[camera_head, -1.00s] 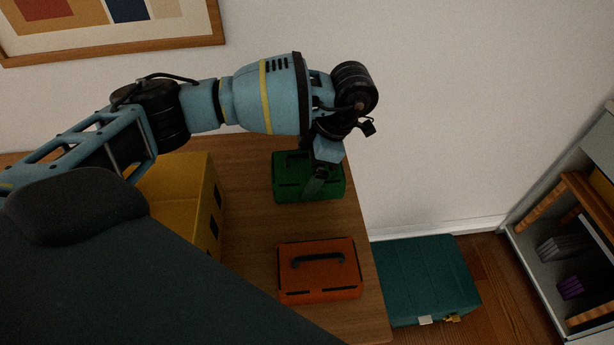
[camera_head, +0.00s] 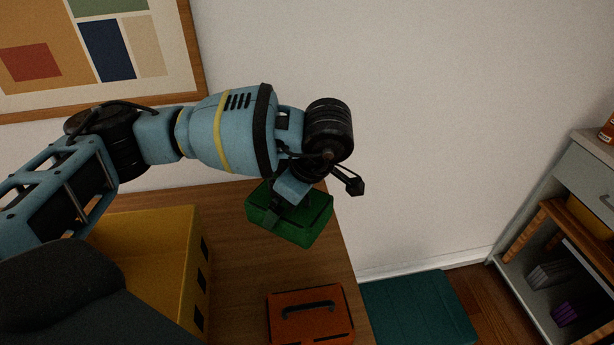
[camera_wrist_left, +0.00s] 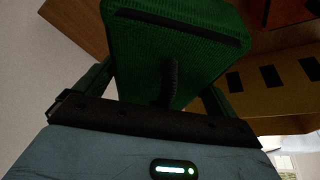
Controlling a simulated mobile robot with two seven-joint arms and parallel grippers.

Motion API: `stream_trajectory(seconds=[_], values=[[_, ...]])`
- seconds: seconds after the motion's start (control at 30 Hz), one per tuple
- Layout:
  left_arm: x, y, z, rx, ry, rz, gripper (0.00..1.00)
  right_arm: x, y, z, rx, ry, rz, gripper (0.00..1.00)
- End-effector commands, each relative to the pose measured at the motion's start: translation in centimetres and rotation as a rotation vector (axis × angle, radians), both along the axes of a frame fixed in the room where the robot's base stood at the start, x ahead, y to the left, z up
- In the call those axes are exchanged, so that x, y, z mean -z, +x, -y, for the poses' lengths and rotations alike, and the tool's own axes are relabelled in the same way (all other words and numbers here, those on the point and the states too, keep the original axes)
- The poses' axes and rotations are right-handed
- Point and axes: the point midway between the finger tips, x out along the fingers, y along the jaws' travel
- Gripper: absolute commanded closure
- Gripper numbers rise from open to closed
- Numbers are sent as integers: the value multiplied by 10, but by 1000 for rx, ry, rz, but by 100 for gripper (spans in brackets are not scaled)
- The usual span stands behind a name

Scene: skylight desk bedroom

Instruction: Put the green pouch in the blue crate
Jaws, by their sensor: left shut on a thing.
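The green pouch (camera_head: 302,226), a boxy case with a dark handle, is in my left gripper (camera_head: 284,207). The gripper is shut on it and holds it tilted above the wooden desk. In the left wrist view the green pouch (camera_wrist_left: 180,45) fills the top middle, with its dark handle between the fingers. I see no blue crate in these views. My right gripper is not in view.
A yellow crate (camera_head: 188,270) stands on the desk (camera_head: 238,275) at the left. An orange pouch (camera_head: 310,318) lies near the desk's right edge. A teal box (camera_head: 420,308) sits on the floor beside the desk. A grey shelf unit (camera_head: 520,262) stands at the right.

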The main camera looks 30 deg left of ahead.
Motion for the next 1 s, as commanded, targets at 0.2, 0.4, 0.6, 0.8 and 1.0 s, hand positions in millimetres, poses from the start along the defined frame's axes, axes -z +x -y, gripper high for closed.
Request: stream_trajectory(seconds=[0.2,0.4,0.6,0.8,1.0], values=[[-7,-19,5,541,0,5,33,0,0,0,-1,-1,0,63],[-15,-40,14,1005,-1,4,33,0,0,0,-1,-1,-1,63],[-22,-59,22,1348,0,3,33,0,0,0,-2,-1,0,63],[-26,-68,26,1504,1,1,33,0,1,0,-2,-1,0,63],[-26,-70,27,1525,1,1,33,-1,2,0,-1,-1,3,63]])
